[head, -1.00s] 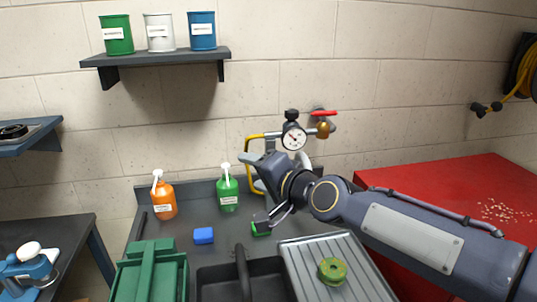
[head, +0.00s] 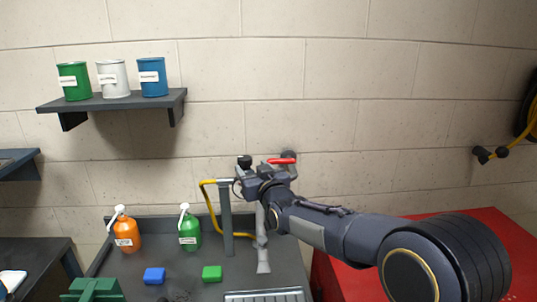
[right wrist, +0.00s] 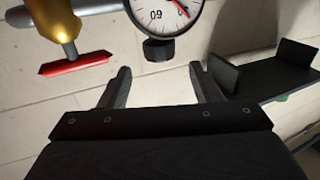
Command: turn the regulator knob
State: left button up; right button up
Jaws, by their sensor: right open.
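The regulator's black knob (head: 244,162) shows just above my right gripper in the head view. In the right wrist view the knob (right wrist: 158,50) is joined to the white round gauge (right wrist: 168,12), partly cut off by the top edge. My right gripper (right wrist: 160,68) is open, its two dark fingers apart on either side of the knob's line. The knob appears just beyond the fingertips, not gripped. In the head view my right gripper (head: 252,178) hides the gauge. My left gripper is not in view.
A red valve handle (right wrist: 76,63) on a brass fitting (right wrist: 53,20) sits close beside the knob. A yellow hose (head: 210,210) hangs left of the gripper. A green bottle (head: 189,230) and orange bottle (head: 125,234) stand below left. A dark shelf (head: 120,100) holds cans.

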aim_at(247, 162)
jog(key=p+x, duration=0.2)
jog(key=x, duration=0.4)
jog(key=shift+w+r+p, duration=0.1)
jog(key=shift+w+p, duration=0.1)
jog(key=shift+p, duration=0.15)
jog(key=shift+w+a, duration=0.2)
jog(key=shift+w, duration=0.2)
jog(key=shift+c, duration=0.4)
